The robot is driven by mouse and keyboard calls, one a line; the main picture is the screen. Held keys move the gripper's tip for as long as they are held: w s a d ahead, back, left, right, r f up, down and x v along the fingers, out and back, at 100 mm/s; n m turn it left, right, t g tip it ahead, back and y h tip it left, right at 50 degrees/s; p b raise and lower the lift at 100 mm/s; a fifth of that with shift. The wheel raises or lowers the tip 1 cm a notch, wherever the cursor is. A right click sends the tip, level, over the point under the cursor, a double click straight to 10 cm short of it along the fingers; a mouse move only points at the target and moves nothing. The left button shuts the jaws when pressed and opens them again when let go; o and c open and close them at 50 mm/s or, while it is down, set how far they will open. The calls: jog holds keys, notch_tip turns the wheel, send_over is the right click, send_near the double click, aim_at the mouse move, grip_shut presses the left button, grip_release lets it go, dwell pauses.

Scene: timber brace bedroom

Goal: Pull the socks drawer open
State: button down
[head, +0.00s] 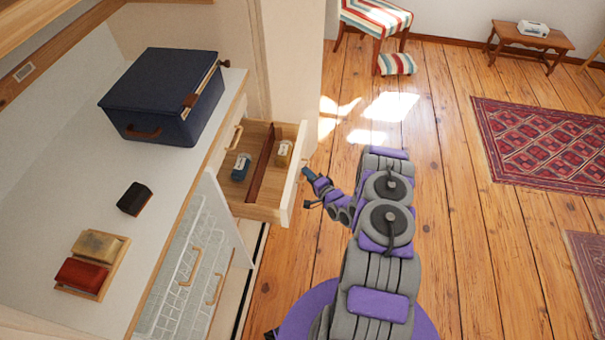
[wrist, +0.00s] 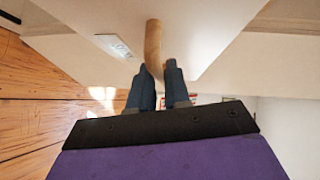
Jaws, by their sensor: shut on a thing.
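The socks drawer (head: 262,209) stands pulled out of the cabinet in the head view. It has a wooden divider, with a blue item (head: 241,167) in one half and a tan item (head: 284,152) in the other. My gripper (head: 306,188) is at the outer face of the drawer front. In the wrist view my gripper's dark fingers (wrist: 159,88) are closed around a curved wooden handle (wrist: 153,45) on the pale drawer front (wrist: 200,35). A white label (wrist: 118,46) sits beside the handle; its text is too blurred to read.
A navy box (head: 160,95), a small black box (head: 134,198) and a wooden tray (head: 118,262) with red and tan items lie on the white top. Wooden floor (head: 440,230) is clear around my arm. A striped chair (head: 378,18) stands behind.

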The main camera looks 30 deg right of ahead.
jog(key=shift+s+d+f, duration=0.1)
jog(key=shift+s+f, duration=0.1)
jog(key=c, duration=1.3)
grip_release()
jog(key=shift+c, duration=0.2)
jog(key=shift+o, duration=0.9)
jog(key=shift+w, duration=0.1)
jog(key=shift+r, duration=0.1)
jog(key=s+d+r+p, duration=0.2)
jog(key=s, duration=1.5)
jog(key=shift+d+p, duration=0.35)
jog(key=shift+r, duration=0.1)
